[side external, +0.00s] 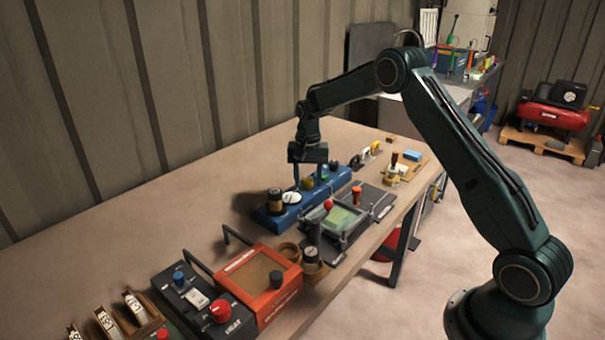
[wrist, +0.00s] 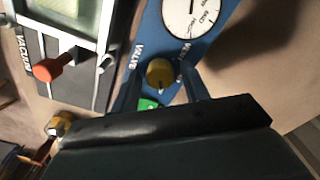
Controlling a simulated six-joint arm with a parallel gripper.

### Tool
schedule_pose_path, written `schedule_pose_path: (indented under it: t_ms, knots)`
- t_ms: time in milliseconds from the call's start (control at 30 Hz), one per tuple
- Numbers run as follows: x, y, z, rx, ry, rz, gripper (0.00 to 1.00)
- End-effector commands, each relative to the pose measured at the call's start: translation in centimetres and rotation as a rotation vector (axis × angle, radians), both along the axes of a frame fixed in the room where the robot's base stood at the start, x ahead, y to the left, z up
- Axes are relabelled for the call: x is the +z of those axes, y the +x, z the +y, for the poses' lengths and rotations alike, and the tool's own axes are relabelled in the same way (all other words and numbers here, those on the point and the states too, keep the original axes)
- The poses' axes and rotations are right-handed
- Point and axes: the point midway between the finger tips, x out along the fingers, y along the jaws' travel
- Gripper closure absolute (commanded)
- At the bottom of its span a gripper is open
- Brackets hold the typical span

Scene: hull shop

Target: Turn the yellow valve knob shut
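The yellow valve knob (wrist: 160,73) sits on a blue panel (wrist: 215,25) beside the word VALVE in the wrist view. It also shows small in the side external view (side external: 307,183), on the long blue block (side external: 272,217). A dark mark shows on its rim, but I cannot read its setting for certain. My gripper (wrist: 165,85) is over the block, with its two blue fingers apart, one on each side of the knob. I cannot tell whether the fingers touch it. In the side external view my gripper (side external: 307,184) points straight down.
A round white dial (wrist: 190,15) and a green part (wrist: 148,104) flank the knob. A vacuum unit with a red-orange lever (wrist: 55,68) stands beside the block. An orange box (side external: 255,280) and a black heat box (side external: 205,305) stand nearer. The table's back left is clear.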

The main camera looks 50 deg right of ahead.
Motion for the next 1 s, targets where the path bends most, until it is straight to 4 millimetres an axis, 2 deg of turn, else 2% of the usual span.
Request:
schedule_pose_path:
  t_ms: [33, 167, 200, 633, 1000]
  knots:
    - [0.0, 0.0, 0.0, 0.0, 0.0, 0.0, 0.65]
    - [0.01, 0.0, 0.0, 0.0, 0.0, 0.0, 0.91]
    - [0.02, 0.0, 0.0, 0.0, 0.0, 0.0, 0.94]
    - [0.04, 0.0, 0.0, 0.06, 0.0, 0.0, 0.94]
    - [0.06, 0.0, 0.0, 0.303, 0.0, 0.0, 0.94]
